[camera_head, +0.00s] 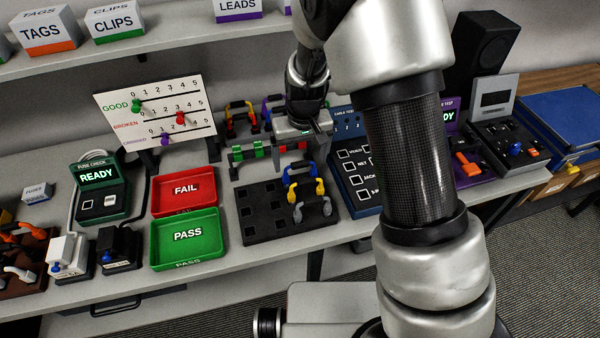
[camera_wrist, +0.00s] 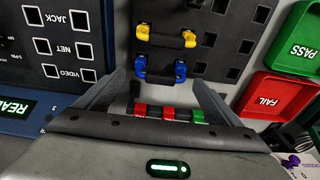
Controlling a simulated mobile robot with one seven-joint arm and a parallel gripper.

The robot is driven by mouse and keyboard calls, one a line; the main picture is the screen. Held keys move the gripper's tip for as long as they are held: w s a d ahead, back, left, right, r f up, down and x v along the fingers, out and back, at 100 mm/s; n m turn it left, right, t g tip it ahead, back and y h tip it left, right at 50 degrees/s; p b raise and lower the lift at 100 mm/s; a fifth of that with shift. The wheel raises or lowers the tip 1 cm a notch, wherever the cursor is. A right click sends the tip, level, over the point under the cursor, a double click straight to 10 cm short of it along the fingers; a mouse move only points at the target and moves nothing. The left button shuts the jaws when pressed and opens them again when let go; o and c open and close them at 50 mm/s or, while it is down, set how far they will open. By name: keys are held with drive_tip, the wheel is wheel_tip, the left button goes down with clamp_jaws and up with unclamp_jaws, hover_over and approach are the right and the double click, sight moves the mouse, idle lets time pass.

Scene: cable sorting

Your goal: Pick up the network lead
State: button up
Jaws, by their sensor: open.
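No lead is labelled network, so I cannot tell which one it is. A blue lead (camera_wrist: 160,72), a yellow lead (camera_wrist: 166,38) and a grey lead lie in a row on the black slotted board (camera_wrist: 219,48). In the head view the blue lead (camera_head: 297,170) is nearest my gripper, with the yellow lead (camera_head: 305,188) and grey lead (camera_head: 312,210) in front of it. My gripper (camera_wrist: 158,78) is open in the wrist view. Its fingers are on either side of the blue lead, apart from it. Their depth relative to it is unclear.
A rack with red and green clips (camera_head: 258,151) stands behind the board. The red FAIL tray (camera_head: 183,211) and green PASS tray (camera_head: 184,260) are to its left. A blue test panel (camera_head: 346,168) is at its right. More leads (camera_head: 240,117) stand behind the rack.

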sight(300, 162)
drive_tip(key=f, duration=0.3)
drive_tip(key=shift+w+a+f, duration=0.1)
drive_tip(key=shift+w+f, duration=0.05)
drive_tip(key=shift+w, duration=0.05)
drive_tip(key=shift+c, duration=0.5)
drive_tip(key=c, duration=1)
wheel_tip(300, 162, up, 10)
drive_tip(key=shift+r, duration=0.1)
wheel_tip(300, 162, up, 3)
drive_tip(key=shift+f+p, duration=0.1)
drive_tip(key=shift+p, duration=0.85)
